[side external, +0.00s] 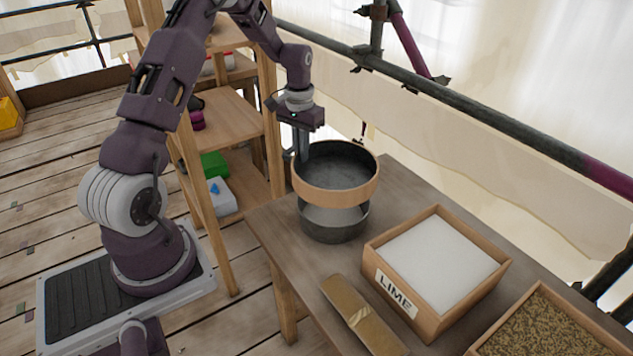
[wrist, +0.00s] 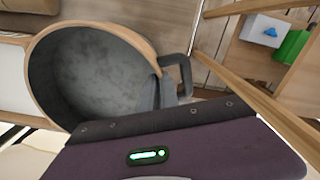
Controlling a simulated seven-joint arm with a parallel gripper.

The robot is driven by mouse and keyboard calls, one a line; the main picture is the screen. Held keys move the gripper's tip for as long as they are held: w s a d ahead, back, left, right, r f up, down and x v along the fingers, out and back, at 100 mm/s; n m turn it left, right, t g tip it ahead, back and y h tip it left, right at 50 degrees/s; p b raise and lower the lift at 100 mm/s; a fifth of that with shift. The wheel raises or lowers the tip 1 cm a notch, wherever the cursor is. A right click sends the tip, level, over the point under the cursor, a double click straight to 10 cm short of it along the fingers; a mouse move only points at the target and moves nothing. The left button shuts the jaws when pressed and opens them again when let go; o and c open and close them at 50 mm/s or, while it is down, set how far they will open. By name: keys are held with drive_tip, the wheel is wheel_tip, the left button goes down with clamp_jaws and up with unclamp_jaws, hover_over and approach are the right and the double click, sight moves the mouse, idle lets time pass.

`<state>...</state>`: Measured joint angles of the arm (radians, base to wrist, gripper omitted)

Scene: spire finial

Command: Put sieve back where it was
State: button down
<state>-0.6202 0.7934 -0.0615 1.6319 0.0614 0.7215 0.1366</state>
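The sieve (side external: 336,188) is round, with a tan wooden band and a dark grey inside. In the side view it is over a grey metal pot (side external: 334,226), whose pale inside shows below the band, so the sieve looks raised above it. My gripper (side external: 302,148) points down at the sieve's left rim. In the wrist view the sieve (wrist: 92,72) fills the left, and my gripper (wrist: 163,90) is closed on its rim, one grey finger inside and one outside. The sieve's underside is hidden.
A wooden box marked LIME (side external: 436,270) with white powder stands right of the pot. A tan block (side external: 362,316) lies in front, and a box of brown grain (side external: 548,328) is at the lower right. Wooden shelves (side external: 222,120) stand behind left; a scaffold rail (side external: 440,92) runs behind.

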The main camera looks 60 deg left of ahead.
sight(302, 165)
wheel_tip(302, 165, down, 6)
drive_tip(key=shift+r, duration=0.25)
drive_tip(key=shift+f, duration=0.1)
drive_tip(key=shift+f, duration=0.5)
drive_tip(key=c, duration=1.6)
unclamp_jaws()
